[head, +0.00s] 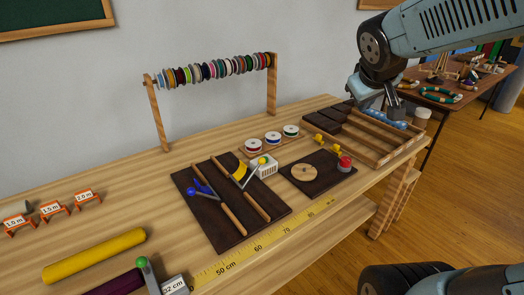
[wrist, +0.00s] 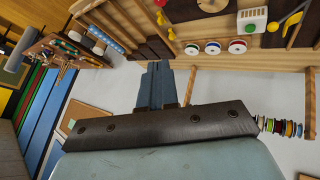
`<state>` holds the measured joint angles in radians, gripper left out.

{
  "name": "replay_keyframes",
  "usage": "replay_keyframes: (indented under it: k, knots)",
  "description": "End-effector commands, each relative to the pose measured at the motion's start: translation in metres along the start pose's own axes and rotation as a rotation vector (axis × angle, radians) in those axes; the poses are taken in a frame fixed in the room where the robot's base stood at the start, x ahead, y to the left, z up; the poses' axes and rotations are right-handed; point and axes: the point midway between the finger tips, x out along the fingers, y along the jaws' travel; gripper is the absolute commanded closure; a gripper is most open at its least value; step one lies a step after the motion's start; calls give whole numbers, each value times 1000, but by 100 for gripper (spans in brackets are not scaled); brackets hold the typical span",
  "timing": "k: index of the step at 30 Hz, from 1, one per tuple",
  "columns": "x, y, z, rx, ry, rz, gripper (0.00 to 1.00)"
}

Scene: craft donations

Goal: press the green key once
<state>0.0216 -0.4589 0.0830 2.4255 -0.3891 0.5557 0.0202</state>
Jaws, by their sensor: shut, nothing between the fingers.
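The plainest green part is a green ball (head: 143,262) on top of a lever, beside a grey box (head: 175,286) marked with a cm figure at the front left of the bench. My gripper (head: 397,112) is at the upper right in the head view, over the right end of the bench near the wooden tray, far from the green ball. In the wrist view my gripper (wrist: 157,68) has its fingers together with nothing between them.
Spools hang on a rack (head: 273,85) behind. A yellow roll (head: 95,255) lies front left.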

Motion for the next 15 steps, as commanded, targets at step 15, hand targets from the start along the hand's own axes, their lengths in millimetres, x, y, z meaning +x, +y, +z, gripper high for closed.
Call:
replay_keyframes:
  k: [15]
  knots:
    - [134, -76, -121, -571, 274, -95, 100]
